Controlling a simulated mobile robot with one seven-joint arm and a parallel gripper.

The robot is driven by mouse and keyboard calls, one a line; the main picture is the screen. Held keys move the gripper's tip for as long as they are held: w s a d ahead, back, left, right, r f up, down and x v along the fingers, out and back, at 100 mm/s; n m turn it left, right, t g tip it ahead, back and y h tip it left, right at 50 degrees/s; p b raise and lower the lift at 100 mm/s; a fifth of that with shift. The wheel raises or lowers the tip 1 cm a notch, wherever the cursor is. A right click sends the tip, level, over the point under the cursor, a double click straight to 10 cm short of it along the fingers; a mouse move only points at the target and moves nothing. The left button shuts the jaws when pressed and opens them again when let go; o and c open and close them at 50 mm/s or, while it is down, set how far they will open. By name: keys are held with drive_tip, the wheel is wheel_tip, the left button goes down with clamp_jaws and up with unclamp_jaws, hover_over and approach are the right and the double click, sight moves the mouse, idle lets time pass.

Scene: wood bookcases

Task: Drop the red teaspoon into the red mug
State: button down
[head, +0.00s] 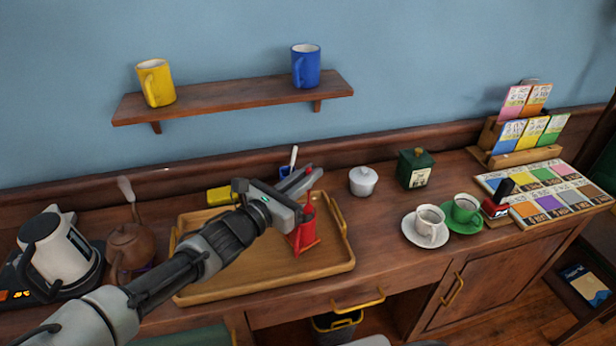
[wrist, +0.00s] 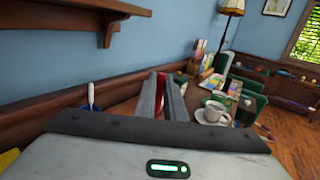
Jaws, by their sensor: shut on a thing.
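My gripper (head: 305,184) is above the right part of the wooden tray (head: 225,283), shut on the red teaspoon (head: 309,171). A thin red strip of the teaspoon (wrist: 160,88) shows between the fingers in the wrist view. A red object (head: 305,240), which looks like the red mug, stands on the tray just below the gripper. The gripper hides part of it and its opening. I cannot tell whether the teaspoon's lower end is inside it or above it.
A white lidded pot (head: 363,181) and a green box (head: 415,168) are to the right. A shelf (head: 230,98) with yellow and blue mugs hangs above. The tray's left part looks clear.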

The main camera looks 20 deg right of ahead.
drive_tip(key=shift+f, duration=0.35)
drive_tip(key=c, duration=1.8)
unclamp_jaws()
drive_tip(key=shift+o, duration=0.2)
drive_tip(key=shift+a, duration=0.1)
drive_tip(key=v, duration=1.7)
drive_tip(key=shift+s+p, duration=0.15)
drive_tip(key=shift+p, duration=0.3)
drive_tip(key=shift+r, duration=0.1)
